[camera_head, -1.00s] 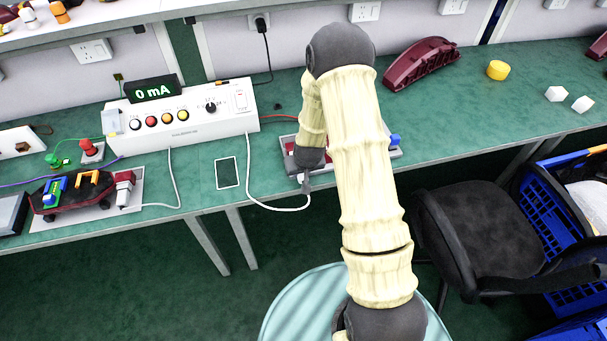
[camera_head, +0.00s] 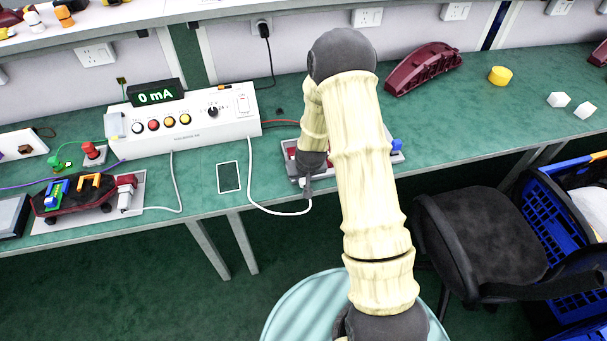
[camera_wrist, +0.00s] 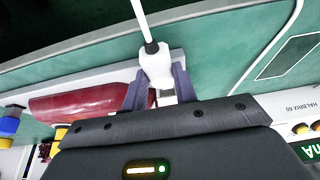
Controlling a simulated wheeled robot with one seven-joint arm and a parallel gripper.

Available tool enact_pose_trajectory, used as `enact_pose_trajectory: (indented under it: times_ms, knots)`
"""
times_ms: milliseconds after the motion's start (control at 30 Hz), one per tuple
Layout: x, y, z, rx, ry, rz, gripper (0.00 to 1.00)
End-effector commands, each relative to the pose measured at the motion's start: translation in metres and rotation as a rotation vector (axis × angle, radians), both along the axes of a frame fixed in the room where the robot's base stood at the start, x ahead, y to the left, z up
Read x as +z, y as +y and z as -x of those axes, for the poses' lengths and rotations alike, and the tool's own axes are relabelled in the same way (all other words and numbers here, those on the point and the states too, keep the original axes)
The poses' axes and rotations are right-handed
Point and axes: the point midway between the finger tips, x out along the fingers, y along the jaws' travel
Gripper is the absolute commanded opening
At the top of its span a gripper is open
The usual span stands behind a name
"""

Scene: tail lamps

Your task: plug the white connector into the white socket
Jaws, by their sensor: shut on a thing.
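My gripper (camera_wrist: 158,88) is shut on the white connector (camera_wrist: 155,62), which sits between its two fingers in the wrist view. A white cable runs from the connector's back end. In the head view my gripper (camera_head: 308,190) is at the front edge of a grey fixture (camera_head: 396,157) on the green bench, with the cable (camera_head: 270,210) looping to it from the white tester box. My arm covers much of the fixture. In the wrist view a dark red lamp (camera_wrist: 85,103) lies beside the fingers. I cannot make out the white socket or whether the connector touches it.
The white tester box (camera_head: 190,130) has a display (camera_head: 155,96) reading 0 mA. Another fixture with a dark lamp (camera_head: 75,203) is at left. A chair (camera_head: 475,235) stands right of my arm.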

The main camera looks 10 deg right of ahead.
Motion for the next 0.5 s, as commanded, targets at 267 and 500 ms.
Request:
enact_pose_trajectory:
  times_ms: [267,500]
  knots:
    - [0.0002,0.0,-0.0015,0.0,0.0,0.0,0.05]
    - [0.0002,0.0001,-0.0084,0.0,-0.001,0.0,0.05]
